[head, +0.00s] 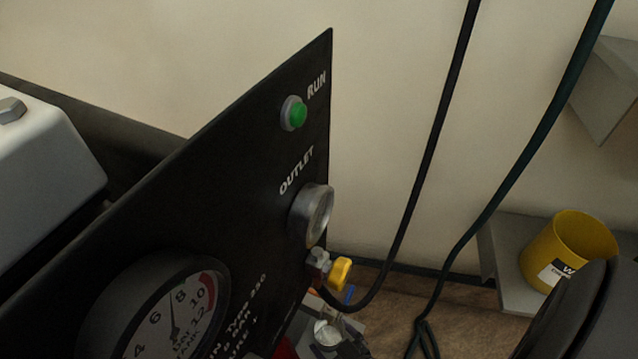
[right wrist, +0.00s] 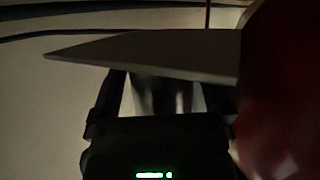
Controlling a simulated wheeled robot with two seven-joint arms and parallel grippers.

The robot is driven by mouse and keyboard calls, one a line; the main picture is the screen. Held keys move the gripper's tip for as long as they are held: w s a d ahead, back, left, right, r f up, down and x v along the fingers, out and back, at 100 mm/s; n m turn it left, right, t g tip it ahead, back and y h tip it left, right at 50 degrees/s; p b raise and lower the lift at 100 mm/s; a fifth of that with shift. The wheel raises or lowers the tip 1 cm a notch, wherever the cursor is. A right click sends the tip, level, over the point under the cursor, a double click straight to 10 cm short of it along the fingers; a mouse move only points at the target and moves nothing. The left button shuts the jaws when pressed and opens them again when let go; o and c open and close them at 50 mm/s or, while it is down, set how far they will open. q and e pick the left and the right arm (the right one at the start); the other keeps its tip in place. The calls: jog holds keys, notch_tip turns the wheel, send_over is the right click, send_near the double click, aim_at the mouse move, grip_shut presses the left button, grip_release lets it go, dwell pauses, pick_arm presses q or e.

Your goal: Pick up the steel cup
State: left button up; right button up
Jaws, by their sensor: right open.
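In the right wrist view my right gripper (right wrist: 165,100) is open, one dark finger at each side. A shiny, dark grey metal surface, which looks like the steel cup (right wrist: 160,92), shows between the fingers. It is dim and only partly visible, and I cannot tell whether a finger touches it. A grey plate (right wrist: 160,52) crosses above and hides the fingertips and the top of the metal piece. In the head view a small silvery round piece (head: 326,332) shows at the bottom; I cannot tell whether it is the cup. My left gripper is not in view.
Dark hoses (head: 440,120) hang at centre. A yellow cup (head: 572,250) stands on a grey shelf (head: 510,262). A red shape (right wrist: 275,100) is close in the wrist view.

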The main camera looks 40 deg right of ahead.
aim_at(322, 321)
jog(key=shift+w, duration=0.1)
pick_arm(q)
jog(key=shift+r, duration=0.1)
pick_arm(e)
jog(key=c, duration=1.2)
jog(key=shift+r, duration=0.1)
